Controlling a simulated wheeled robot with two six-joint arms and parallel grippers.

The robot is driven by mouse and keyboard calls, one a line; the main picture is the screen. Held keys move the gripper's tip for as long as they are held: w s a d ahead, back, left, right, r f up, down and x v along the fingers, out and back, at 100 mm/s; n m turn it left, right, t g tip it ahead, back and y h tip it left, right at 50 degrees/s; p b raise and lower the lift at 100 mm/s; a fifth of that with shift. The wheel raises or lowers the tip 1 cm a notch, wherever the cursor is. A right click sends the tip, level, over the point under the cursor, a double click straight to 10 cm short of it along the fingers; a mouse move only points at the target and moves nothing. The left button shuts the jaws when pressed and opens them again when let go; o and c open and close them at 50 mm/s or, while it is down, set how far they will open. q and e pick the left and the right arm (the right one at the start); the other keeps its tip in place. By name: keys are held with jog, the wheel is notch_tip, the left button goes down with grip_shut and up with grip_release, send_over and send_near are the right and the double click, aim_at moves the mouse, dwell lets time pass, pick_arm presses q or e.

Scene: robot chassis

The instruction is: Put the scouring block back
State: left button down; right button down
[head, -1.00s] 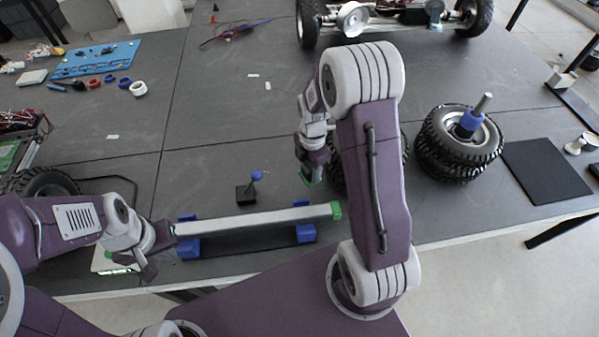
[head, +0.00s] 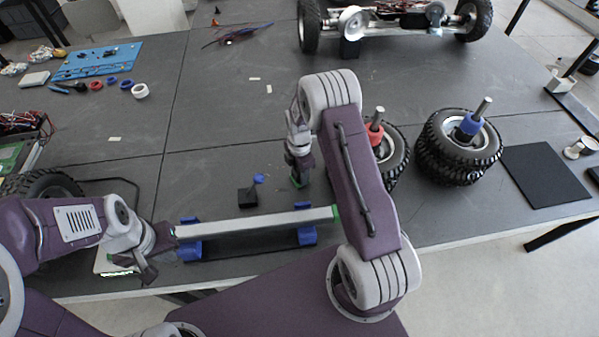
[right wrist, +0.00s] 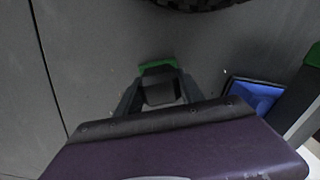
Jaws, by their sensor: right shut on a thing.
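The scouring block (right wrist: 159,92), a small dark block with a green pad on its far edge, is between the fingers of my right gripper (right wrist: 157,88) in the right wrist view. In the head view my right gripper (head: 297,176) points down, with a bit of green at its tip, just above or on the table behind the bar's right part; I cannot tell whether it touches the table. My left gripper (head: 160,250) is at the left end of the pale bar (head: 255,222); whether its jaws hold the bar is unclear.
The bar lies across blue supports (head: 306,233) and has a green right end. A small black stand with a blue knob (head: 258,180) is left of my right gripper. Wheel stacks with a red hub (head: 375,133) and a blue hub (head: 468,127) stand right. A black mat (head: 548,175) lies beyond.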

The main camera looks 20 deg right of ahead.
jog(key=shift+f, duration=0.2)
jog(key=c, duration=0.7)
grip_release()
notch_tip(320, 180, up, 13)
jog(key=s+a+m, duration=0.1)
jog(key=s+m, duration=0.5)
jog(key=s+a+r+m, duration=0.1)
jog(key=s+a+m, duration=0.1)
jog(key=s+m, duration=0.3)
jog(key=s+a+r+m+t, duration=0.1)
jog(key=s+a+m, duration=0.1)
jog(key=s+m, duration=0.4)
jog(key=shift+s+m, duration=0.3)
jog(key=shift+m, duration=0.6)
jog(key=shift+s+d+f+m, duration=0.1)
jog(key=shift+s+f+m, duration=0.15)
jog(key=shift+m, duration=0.35)
jog(key=shift+r, duration=0.1)
